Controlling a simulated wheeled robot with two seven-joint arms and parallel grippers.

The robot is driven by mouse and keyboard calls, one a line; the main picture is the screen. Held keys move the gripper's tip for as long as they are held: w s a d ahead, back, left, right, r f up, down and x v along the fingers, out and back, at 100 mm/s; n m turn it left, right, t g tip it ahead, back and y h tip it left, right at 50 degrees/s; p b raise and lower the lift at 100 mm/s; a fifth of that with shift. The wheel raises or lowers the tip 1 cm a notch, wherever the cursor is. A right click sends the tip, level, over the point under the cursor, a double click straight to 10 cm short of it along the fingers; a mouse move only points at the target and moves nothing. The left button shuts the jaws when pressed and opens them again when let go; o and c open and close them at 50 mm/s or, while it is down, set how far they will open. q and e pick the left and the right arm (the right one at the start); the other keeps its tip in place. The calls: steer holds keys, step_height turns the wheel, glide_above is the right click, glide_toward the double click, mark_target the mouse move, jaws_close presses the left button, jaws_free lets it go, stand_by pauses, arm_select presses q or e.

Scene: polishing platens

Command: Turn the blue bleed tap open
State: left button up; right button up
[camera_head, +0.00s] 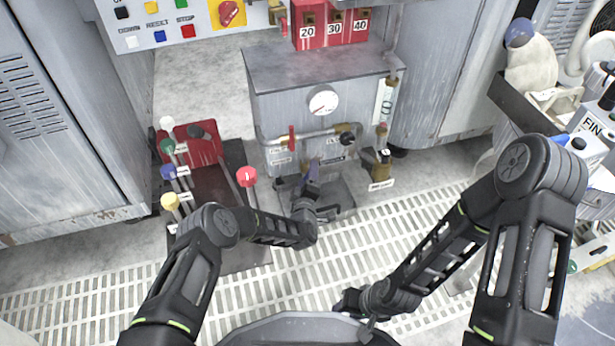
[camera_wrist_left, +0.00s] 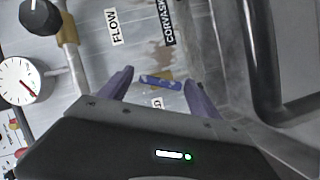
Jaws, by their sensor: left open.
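The blue bleed tap (camera_wrist_left: 161,82) is a small blue lever on a brass fitting on the grey cabinet front. In the left wrist view it lies between the two purple fingers of my left gripper (camera_wrist_left: 158,77), with a gap visible on each side. The label below it is partly hidden and ends in "D". In the head view my left gripper (camera_head: 312,170) is at the lower front of the cabinet. The tap cannot be clearly told from the fingers there. My right gripper (camera_head: 350,302) is low near the front, away from the cabinet; its fingers are unclear.
The grey cabinet (camera_head: 270,110) carries a pressure gauge (camera_head: 323,102), a pipe with a red handle (camera_head: 291,137) and a black knob (camera_wrist_left: 40,16). Several coloured-knob levers and a red-knobbed lever (camera_head: 247,176) stand left of my left gripper. The floor grating (camera_head: 300,275) is open in front.

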arm_select(q)
steer(key=shift+s+r+p, duration=0.2)
steer(key=shift+s+p, duration=0.2)
steer(key=shift+s, duration=0.1)
steer(key=s+p, duration=0.3)
steer(key=s, duration=0.3)
steer(key=shift+s+a+r, duration=0.15)
steer(key=shift+s+r, duration=0.2)
steer(key=shift+r, duration=0.1)
